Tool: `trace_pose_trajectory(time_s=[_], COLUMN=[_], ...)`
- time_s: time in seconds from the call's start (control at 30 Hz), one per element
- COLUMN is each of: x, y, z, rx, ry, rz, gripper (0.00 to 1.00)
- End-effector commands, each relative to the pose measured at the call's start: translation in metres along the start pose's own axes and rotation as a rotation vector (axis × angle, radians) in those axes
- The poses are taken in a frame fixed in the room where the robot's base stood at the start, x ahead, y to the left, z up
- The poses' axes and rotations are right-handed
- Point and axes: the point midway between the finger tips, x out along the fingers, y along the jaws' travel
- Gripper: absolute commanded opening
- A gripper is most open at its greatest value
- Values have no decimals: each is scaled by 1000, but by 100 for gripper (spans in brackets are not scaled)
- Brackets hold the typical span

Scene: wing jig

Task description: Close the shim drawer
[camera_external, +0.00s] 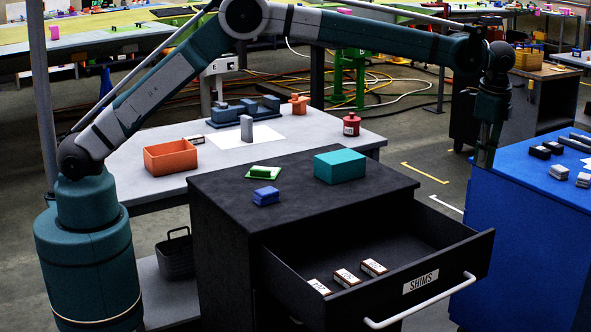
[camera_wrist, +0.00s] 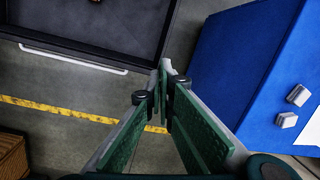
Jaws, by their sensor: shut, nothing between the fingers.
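The shim drawer (camera_external: 420,282), with a SHIMS label and a pale bar handle (camera_external: 420,302), is pulled well out of the dark cabinet (camera_external: 225,235). Several small labelled boxes (camera_external: 346,277) lie inside it. The drawer's inner floor (camera_wrist: 95,18) and its handle (camera_wrist: 75,58) show at upper left in the wrist view. My gripper (camera_external: 484,158) points down at the right, beyond the drawer and close to the blue bench in the picture. In the wrist view its fingertips (camera_wrist: 163,72) are together and empty, apart from the handle.
The blue bench (camera_external: 530,225) with small metal blocks stands on the right; it also fills the right of the wrist view (camera_wrist: 235,65). A teal box (camera_external: 340,166), a green item and blue blocks sit on the cabinet top. Floor with a yellow stripe (camera_wrist: 60,108) is open in front of the drawer.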

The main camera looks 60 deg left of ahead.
Motion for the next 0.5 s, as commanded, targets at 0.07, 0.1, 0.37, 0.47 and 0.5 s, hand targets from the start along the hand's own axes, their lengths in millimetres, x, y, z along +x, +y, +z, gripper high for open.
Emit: trace_pose_trajectory(time_s=[0.07,0.1,0.37,0.47,0.5], x=[14,21,64,82,89], y=[5,7,28,37,41], z=[-18,-26,-74,-92,-99], rx=[26,39,123,155,168], ry=[-9,-15,-50,-62,-68], rz=[4,6,22,28,31], gripper=[0,0,0,0,0])
